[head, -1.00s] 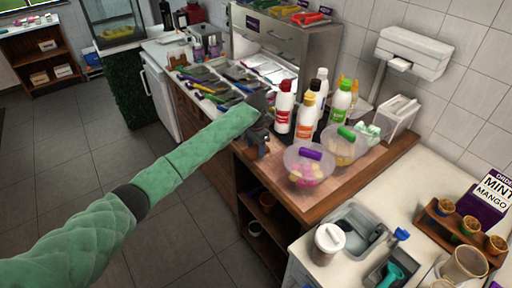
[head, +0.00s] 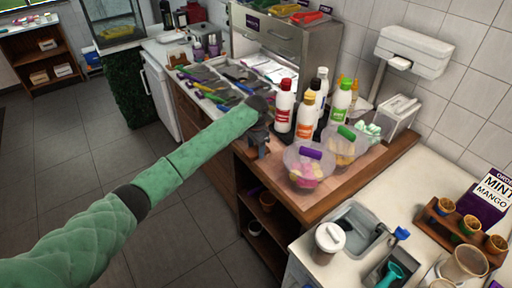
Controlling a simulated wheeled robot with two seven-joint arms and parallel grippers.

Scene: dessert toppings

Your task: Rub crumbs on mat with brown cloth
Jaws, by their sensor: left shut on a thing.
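My left arm, in a quilted green sleeve, reaches from the lower left of the head view to the front edge of the wooden counter. My left gripper (head: 260,146) is low at that edge, left of the tubs and bottles. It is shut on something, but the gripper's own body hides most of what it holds. I cannot make out the brown cloth, the crumbs or the mat clearly. The counter's brown top (head: 318,203) shows in front of the tubs. My right gripper does not show.
Two clear tubs, one with pink and yellow pieces (head: 306,176) and one with a green-handled scoop (head: 346,148), stand close to the gripper's right. Several sauce bottles (head: 283,112) stand behind. A sink (head: 355,225) and cone rack (head: 455,225) are at lower right.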

